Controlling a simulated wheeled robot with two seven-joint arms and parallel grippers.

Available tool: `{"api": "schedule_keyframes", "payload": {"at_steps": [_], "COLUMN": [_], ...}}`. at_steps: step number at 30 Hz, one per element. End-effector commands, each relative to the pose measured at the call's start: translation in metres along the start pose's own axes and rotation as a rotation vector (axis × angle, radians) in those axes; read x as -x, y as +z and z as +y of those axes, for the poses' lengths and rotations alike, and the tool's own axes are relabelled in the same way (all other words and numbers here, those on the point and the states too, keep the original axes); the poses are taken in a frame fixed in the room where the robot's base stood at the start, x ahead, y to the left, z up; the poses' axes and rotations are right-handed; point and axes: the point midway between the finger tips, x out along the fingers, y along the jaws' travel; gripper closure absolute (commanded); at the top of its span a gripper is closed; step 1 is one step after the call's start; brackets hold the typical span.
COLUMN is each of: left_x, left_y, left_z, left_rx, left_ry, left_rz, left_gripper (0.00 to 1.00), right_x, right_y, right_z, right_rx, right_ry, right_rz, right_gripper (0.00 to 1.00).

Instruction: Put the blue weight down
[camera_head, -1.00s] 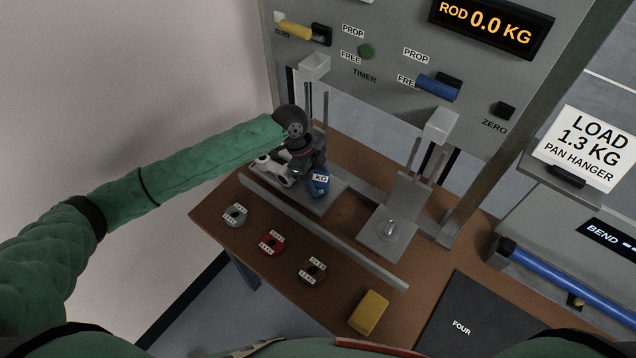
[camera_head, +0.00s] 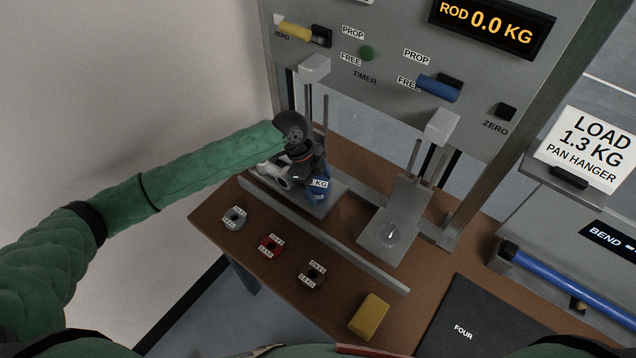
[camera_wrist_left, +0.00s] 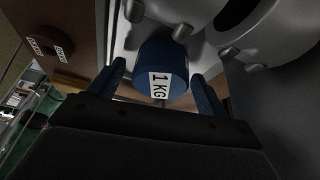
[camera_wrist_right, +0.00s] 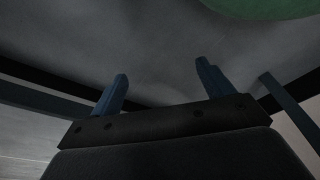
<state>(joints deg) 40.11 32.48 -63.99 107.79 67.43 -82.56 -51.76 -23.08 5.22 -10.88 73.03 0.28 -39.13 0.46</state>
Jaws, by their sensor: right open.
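The blue weight (camera_head: 316,194), labelled 1 KG, is at the grey base plate of the left rod station (camera_head: 335,190); whether it rests flat there I cannot tell. My left gripper (camera_head: 308,182) is just over it. In the left wrist view the weight (camera_wrist_left: 163,62) sits between and beyond the fingertips of my left gripper (camera_wrist_left: 158,72). The fingers are spread, with a gap visible beside the weight. My right gripper (camera_wrist_right: 161,70) is open and empty in its wrist view, out of sight in the head view.
Grey (camera_head: 234,217), red (camera_head: 270,246) and dark brown (camera_head: 312,275) weights line the table front, with a yellow block (camera_head: 369,316). A metal rail (camera_head: 320,235) separates them from the stations. The right station plate (camera_head: 388,240) carries a small hook. A dark mat (camera_head: 465,320) lies at right.

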Motion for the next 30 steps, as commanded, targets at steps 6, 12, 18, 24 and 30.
{"api": "schedule_keyframes", "payload": {"at_steps": [6, 12, 18, 24, 30], "left_x": [0.005, 0.022, 0.045, 0.072, 0.097], "left_y": [-0.001, -0.002, -0.003, -0.002, -0.002], "left_z": [0.0, 0.0, -0.001, 0.0, 0.0], "left_rx": [0.0, 0.0, 0.0, 0.001, 0.0], "left_ry": [0.0, 0.0, -0.001, 0.0, -0.001], "left_rz": [0.0, 0.0, -0.001, 0.0, 0.0], "left_gripper": [0.23, 0.23, 0.23, 0.23, 0.23], "right_x": [0.002, -0.015, -0.027, -0.033, -0.032], "right_y": [0.0, 0.021, 0.044, 0.082, 0.121], "right_z": [0.0, 0.003, 0.011, 0.013, 0.013], "right_rx": [0.001, 0.007, 0.014, 0.016, 0.017], "right_ry": [0.0, 0.005, 0.013, 0.014, 0.013], "right_rz": [0.004, 0.003, 0.01, -0.007, -0.034], "right_gripper": [0.2, 0.2, 0.2, 0.2, 0.2]}}
